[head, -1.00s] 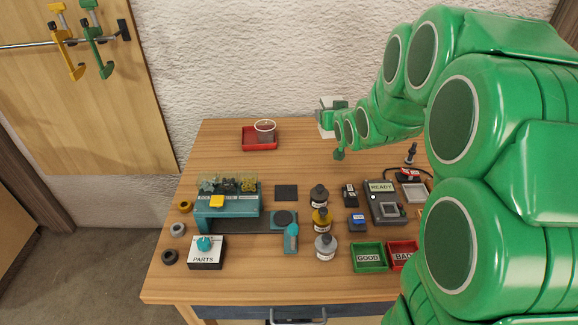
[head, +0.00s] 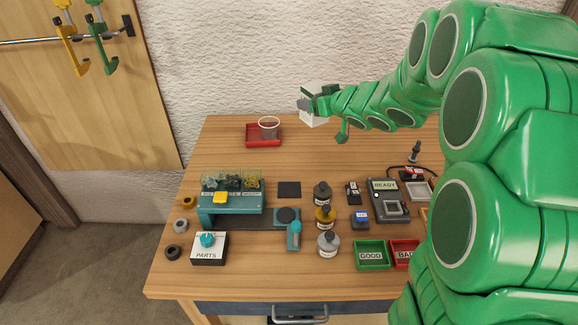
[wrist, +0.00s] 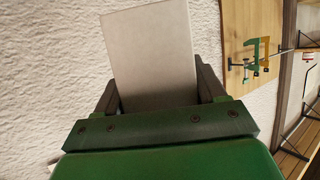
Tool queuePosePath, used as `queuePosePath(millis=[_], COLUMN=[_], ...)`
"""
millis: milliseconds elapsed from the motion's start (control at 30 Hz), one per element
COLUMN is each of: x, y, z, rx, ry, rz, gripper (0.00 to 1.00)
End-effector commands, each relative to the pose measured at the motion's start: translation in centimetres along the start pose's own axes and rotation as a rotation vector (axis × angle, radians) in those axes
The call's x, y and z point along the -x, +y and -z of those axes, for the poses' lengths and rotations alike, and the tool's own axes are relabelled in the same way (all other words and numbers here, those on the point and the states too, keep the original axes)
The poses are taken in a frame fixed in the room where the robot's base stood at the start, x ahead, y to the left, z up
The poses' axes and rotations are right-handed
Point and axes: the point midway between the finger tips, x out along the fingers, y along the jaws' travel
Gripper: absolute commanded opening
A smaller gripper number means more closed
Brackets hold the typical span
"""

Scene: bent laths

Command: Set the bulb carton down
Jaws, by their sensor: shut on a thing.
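The arm hides part of the carton in the head view. In the wrist view the carton (wrist: 150,55) shows a plain pale face, slightly tilted, between the two dark fingers of my gripper (wrist: 158,95).
A red tray (head: 250,140) with a clear cup (head: 268,126) stands at the back left of the wooden table (head: 350,155). Bottles, a teal dispenser (head: 232,208), a tester (head: 386,205) and small bins fill the front. The back middle is mostly bare.

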Motion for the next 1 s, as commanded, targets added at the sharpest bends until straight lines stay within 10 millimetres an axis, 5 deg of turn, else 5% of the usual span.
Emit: queuePosePath(millis=[367,700,1000], x=[0.1,2.1,3.3], y=[-3.4,-8.0,-9.6], z=[-1.6,-6.3,-9.0], rx=[0.087,0.192,0.236], ry=[-0.006,-0.002,0.0], rz=[0.205,0.469,0.576], gripper=[0.39,0.39,0.39])
